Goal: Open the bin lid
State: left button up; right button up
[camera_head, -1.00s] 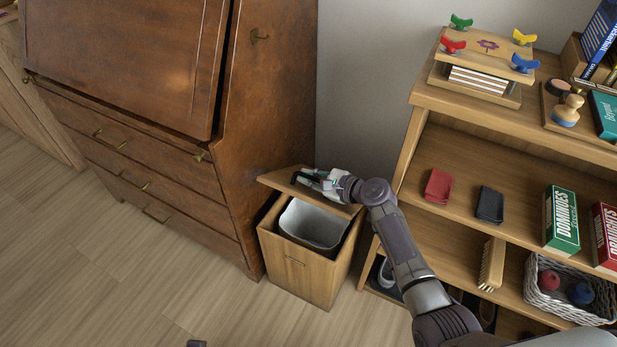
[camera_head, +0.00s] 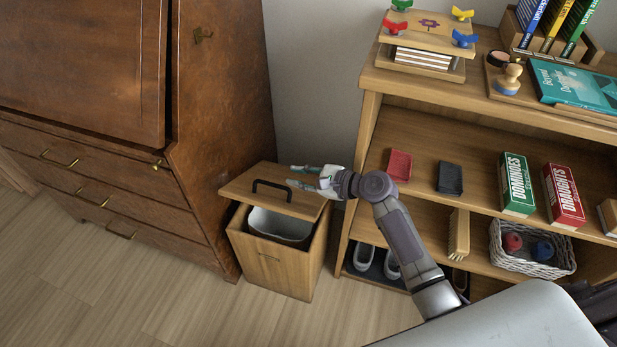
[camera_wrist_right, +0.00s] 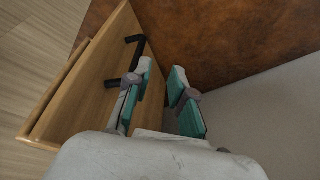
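The wooden bin (camera_head: 268,262) stands on the floor between the brown bureau and the shelves. Its wooden lid (camera_head: 238,186) is raised and tilted at the back, and the pale inner liner (camera_head: 280,228) shows below it. The black lid handle (camera_head: 272,187) is on the lid's upper face. My right gripper (camera_head: 290,176) is open and empty, just right of the handle and apart from it. In the right wrist view the two teal-padded fingers (camera_wrist_right: 163,96) are spread, with the lid (camera_wrist_right: 93,86) and handle (camera_wrist_right: 136,60) to their left. My left gripper is not in view.
The brown bureau (camera_head: 205,130) stands close on the left of the bin. The open wooden shelves (camera_head: 425,140) with games, a basket (camera_head: 530,262) and shoes stand close on the right. The floor (camera_head: 110,280) in front is clear.

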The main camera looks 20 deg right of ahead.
jog(key=shift+v, duration=1.7)
jog(key=shift+s, duration=0.1)
